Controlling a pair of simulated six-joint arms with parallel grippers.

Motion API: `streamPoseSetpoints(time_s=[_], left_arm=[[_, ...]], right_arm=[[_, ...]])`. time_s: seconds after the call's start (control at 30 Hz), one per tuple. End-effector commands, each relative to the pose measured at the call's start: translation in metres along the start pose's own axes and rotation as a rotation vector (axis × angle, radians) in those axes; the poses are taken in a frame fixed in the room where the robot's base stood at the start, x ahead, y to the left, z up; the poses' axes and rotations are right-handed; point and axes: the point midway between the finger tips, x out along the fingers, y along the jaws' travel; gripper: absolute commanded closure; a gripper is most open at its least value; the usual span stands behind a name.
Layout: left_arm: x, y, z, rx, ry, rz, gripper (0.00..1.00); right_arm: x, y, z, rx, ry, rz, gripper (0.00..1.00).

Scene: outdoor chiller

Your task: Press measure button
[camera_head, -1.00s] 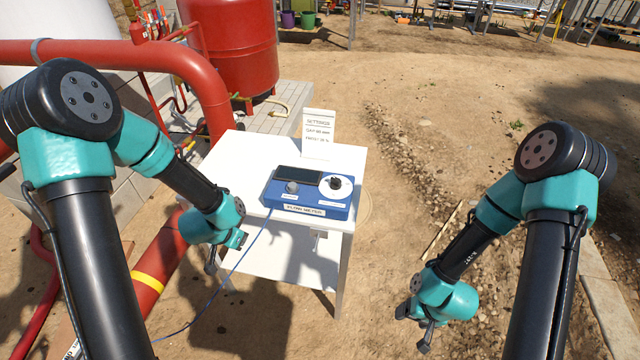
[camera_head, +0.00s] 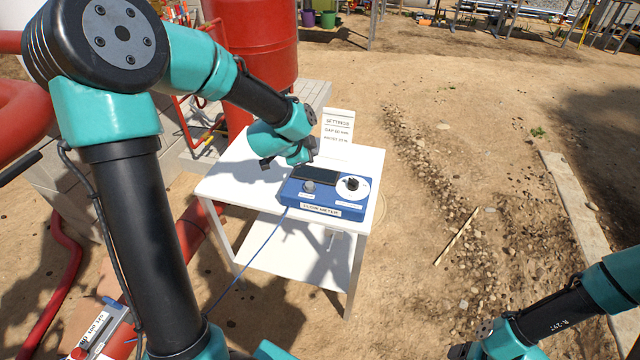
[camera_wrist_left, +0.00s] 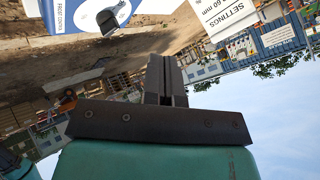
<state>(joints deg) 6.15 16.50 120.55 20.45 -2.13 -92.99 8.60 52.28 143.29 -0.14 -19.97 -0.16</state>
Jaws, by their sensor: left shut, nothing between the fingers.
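The blue meter (camera_head: 320,198) lies on the white table with a dark screen, a grey round button (camera_head: 309,186) at its left and a black knob on a white dial (camera_head: 352,186) at its right. The small labels are too blurred to read. My left gripper (camera_head: 304,157) is above the table behind the meter's left part, apart from the grey button. Its fingers (camera_wrist_left: 167,80) are shut and empty in the left wrist view, where the dial's knob (camera_wrist_left: 108,20) shows at upper left. My right gripper (camera_head: 465,351) is at the bottom edge, partly cut off.
A white settings card (camera_head: 337,128) stands behind the meter. The white table (camera_head: 235,180) has a lower shelf, and a blue cable runs down from the meter. Red pipes and a red tank (camera_head: 262,70) stand at left. Open dirt ground lies to the right.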

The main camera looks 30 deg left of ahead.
Motion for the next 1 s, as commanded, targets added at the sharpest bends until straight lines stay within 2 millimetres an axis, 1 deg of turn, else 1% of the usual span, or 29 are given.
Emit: streamPoseSetpoints(time_s=[0.47,0.93,1.0], left_arm=[[0.003,0.003,0.004,0.000,-0.005,0.001,1.00],[0.022,0.018,0.016,0.000,-0.002,0.004,1.00],[0.029,0.022,0.022,-0.002,-0.005,0.004,1.00]], right_arm=[[0.000,0.000,0.000,0.000,0.000,0.000,0.28],[0.000,0.000,0.000,0.000,0.000,0.000,0.28],[0.000,0.000,0.000,0.000,0.000,0.000,0.28]])
